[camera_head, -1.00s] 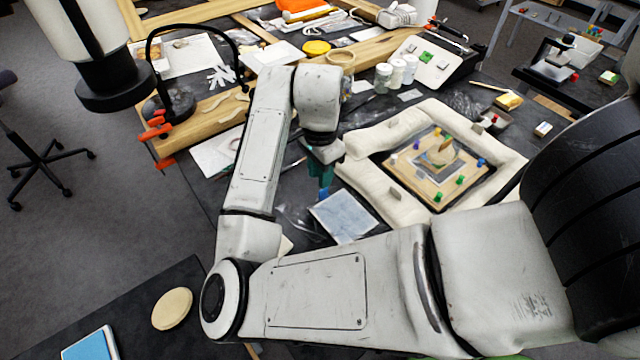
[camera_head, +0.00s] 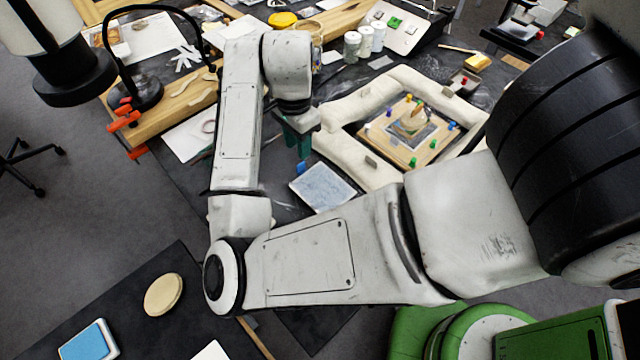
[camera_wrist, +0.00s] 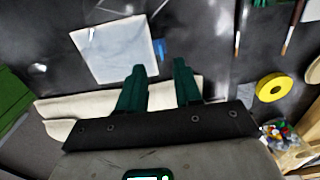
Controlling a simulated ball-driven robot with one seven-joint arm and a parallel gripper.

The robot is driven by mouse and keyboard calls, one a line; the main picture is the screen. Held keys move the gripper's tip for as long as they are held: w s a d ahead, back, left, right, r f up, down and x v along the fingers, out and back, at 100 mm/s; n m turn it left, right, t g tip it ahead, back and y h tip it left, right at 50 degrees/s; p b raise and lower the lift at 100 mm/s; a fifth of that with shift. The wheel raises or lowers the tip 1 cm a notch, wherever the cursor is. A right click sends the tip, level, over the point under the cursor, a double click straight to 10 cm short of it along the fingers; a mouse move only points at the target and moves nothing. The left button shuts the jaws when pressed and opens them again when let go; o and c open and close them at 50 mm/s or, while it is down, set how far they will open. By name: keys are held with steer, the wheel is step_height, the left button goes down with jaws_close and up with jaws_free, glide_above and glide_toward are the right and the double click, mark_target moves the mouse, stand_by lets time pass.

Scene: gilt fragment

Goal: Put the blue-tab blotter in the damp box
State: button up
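The blotter (camera_head: 322,187) is a pale blue-grey square lying flat on the dark worktop, with a small blue tab (camera_head: 301,167) on its far left edge. In the wrist view the blotter (camera_wrist: 112,48) is just beyond my fingers, and its blue tab (camera_wrist: 160,48) is close past the fingertips. My gripper (camera_wrist: 160,66) has two green fingers, apart with nothing between them. In the head view my gripper (camera_head: 297,138) hangs just behind the tab, partly hidden by my arm. I cannot tell which thing is the damp box.
A padded white frame (camera_head: 345,153) around a board with coloured pegs stands right of the blotter. White jars (camera_head: 365,42) are behind it. A dark table at lower left holds a beige disc (camera_head: 163,295) and a blue, white-rimmed box (camera_head: 88,342). A yellow ring (camera_wrist: 273,87) lies right of my gripper.

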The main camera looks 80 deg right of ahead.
mark_target(301, 164)
steer(key=shift+d+f+p, duration=0.2)
steer(key=shift+f+p, duration=0.25)
steer(key=shift+f, duration=2.8)
steer(key=shift+c, duration=0.5)
jaws_close()
